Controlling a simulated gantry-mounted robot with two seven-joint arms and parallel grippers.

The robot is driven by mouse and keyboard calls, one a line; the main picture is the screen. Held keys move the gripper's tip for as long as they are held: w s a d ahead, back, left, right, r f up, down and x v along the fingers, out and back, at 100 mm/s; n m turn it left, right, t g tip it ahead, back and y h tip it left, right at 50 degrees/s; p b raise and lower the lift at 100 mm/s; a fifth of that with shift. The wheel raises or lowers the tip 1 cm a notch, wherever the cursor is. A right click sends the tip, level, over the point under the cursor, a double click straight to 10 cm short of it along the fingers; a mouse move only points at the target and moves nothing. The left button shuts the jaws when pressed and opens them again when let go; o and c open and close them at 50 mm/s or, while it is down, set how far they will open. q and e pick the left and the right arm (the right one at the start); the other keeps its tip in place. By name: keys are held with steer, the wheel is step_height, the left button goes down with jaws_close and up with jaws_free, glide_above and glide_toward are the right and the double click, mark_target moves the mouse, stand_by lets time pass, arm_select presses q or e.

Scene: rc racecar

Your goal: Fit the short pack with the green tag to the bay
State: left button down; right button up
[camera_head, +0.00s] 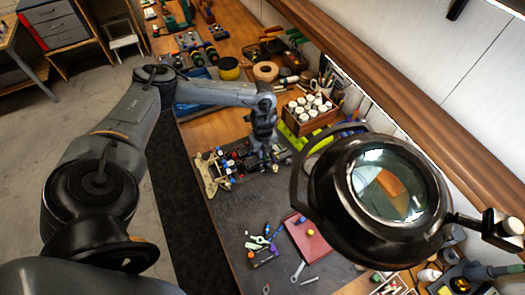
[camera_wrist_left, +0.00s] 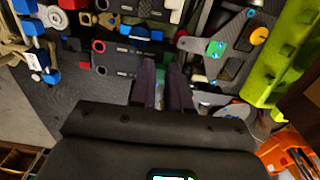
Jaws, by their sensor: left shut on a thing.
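The RC car chassis (camera_head: 222,170) lies on the grey mat, with blue, white and red parts showing on it. My left gripper (camera_head: 266,152) is low over its right end. Black chassis bars (camera_wrist_left: 118,56) with red rings lie just left of the fingers. The bay cannot be told apart under the gripper. My right gripper is out of view.
A magnifier lamp (camera_head: 345,205) hangs large over the right side. A wooden box of white-capped bottles (camera_head: 310,108) stands behind the chassis. A bright green piece (camera_wrist_left: 280,50) lies right of the gripper. A red box (camera_head: 308,240) and small tools are on the mat in front.

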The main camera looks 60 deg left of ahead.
arm_select(q)
steer(key=shift+f+b, duration=0.5)
steer(key=shift+f, duration=0.35)
steer(key=c, duration=1)
jaws_free()
steer(key=shift+r, duration=0.1)
steer(key=shift+r, duration=0.25)
step_height(320, 180, up, 8)
steer(key=shift+f+b, duration=0.1)
steer(key=shift+b, duration=0.7)
steer(key=shift+r+p, duration=0.75)
steer(key=shift+r, duration=0.5)
